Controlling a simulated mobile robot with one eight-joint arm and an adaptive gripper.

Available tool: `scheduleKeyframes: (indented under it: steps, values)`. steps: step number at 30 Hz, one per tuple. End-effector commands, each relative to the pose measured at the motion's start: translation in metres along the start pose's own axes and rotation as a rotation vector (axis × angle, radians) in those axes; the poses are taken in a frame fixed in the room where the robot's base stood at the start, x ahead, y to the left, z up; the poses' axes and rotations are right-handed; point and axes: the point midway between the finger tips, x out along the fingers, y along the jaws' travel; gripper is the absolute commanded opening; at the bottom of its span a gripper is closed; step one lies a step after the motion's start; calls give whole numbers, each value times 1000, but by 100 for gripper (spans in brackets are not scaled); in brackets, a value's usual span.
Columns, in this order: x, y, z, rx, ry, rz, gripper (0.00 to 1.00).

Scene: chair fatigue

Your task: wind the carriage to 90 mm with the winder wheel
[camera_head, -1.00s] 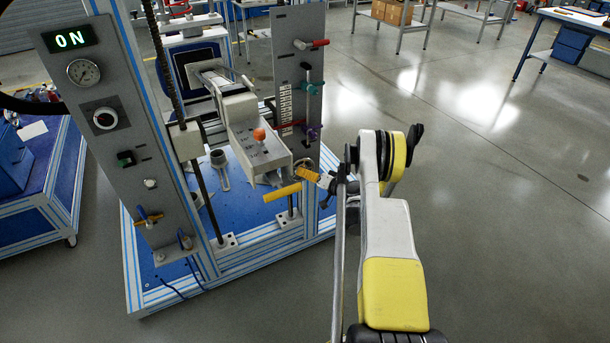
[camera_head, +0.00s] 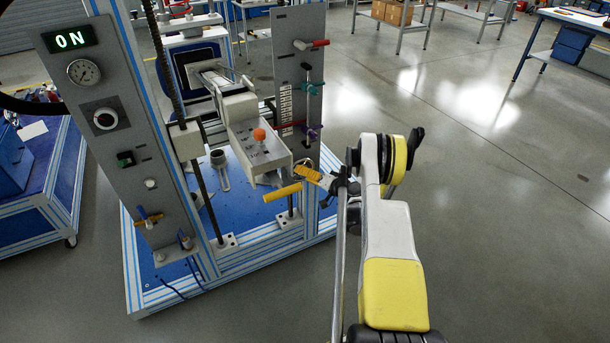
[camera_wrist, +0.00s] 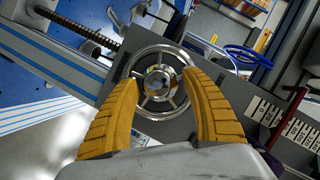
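The winder wheel (camera_wrist: 160,84) is a shiny spoked metal handwheel on a grey plate, in the middle of the wrist view. My gripper (camera_wrist: 162,79) faces it, with one yellow ribbed finger on each side. The fingertips overlap the left and right rim; whether they press on it I cannot tell. In the head view my gripper (camera_head: 306,173) is at the front right of the rig, and the wheel is small and partly hidden there. A threaded screw (camera_wrist: 84,32) runs to the plate. A grey block with an orange knob (camera_head: 259,134), perhaps the carriage, sits behind. No position in millimetres is readable.
A grey panel (camera_head: 298,75) with red, teal and purple handles stands behind. The left control panel (camera_head: 105,118) shows a lit "ON" display (camera_head: 70,39). The floor at right (camera_head: 500,220) is clear.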

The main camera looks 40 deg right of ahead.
Motion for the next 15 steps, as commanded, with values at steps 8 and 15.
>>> scheduleKeyframes:
  steps: [8,15]
  values:
    - [-2,-6,-5,-1,0,1,55]
    - [-13,-44,-30,0,-1,-1,55]
